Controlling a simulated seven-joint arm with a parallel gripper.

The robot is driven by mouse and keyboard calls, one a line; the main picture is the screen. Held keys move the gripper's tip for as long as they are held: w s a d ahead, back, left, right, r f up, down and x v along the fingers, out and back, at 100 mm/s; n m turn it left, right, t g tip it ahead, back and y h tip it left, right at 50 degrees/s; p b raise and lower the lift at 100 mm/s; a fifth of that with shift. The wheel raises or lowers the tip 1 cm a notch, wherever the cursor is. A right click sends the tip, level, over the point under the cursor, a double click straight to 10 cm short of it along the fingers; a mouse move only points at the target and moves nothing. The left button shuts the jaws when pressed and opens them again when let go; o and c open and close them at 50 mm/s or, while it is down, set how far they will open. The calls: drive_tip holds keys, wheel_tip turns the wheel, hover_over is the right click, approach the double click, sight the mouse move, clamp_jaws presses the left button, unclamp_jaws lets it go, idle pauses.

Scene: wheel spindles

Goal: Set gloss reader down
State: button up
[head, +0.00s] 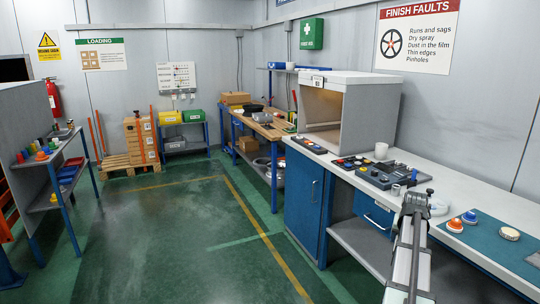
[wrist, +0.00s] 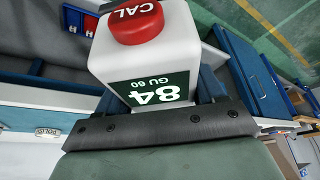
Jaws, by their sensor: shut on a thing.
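The gloss reader (wrist: 150,55) is a white box with a red CAL button (wrist: 137,22) and a dark green display (wrist: 155,90) reading 84 GU 60. It fills the upper middle of the wrist view, and its display text appears upside down. My gripper (wrist: 160,122) is shut on it; a dark bolted bar crosses just below the display. In the head view my gripper (head: 417,202) is over the right-hand bench (head: 505,203), near its front edge. The gloss reader cannot be made out clearly there, and its underside is hidden.
A teal mat (head: 490,250) on the bench holds an orange-and-white knob (head: 455,225), a blue-and-orange one (head: 469,217) and a round tan-topped piece (head: 510,234).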

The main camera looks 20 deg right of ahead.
drive_tip(key=w+a+f+n+y, duration=0.1)
drive_tip(key=w+a, duration=0.6)
drive_tip(key=a, duration=1.3)
drive_tip(key=w+a+f+n+t+y, duration=0.1)
drive_tip(key=w+a+f+n, duration=0.3)
drive_tip(key=a, duration=1.6)
drive_tip(key=w+a+f+n+y, duration=0.1)
drive_tip(key=w+a+n, duration=0.4)
drive_tip(key=a, duration=1.5)
drive_tip(key=w+f, duration=0.1)
drive_tip(key=w, duration=0.4)
drive_tip(key=shift+f+t+y, duration=0.25)
drive_tip(key=shift+t+y, duration=0.05)
drive_tip(key=shift+t, duration=0.1)
drive_tip(key=shift+w, duration=0.1)
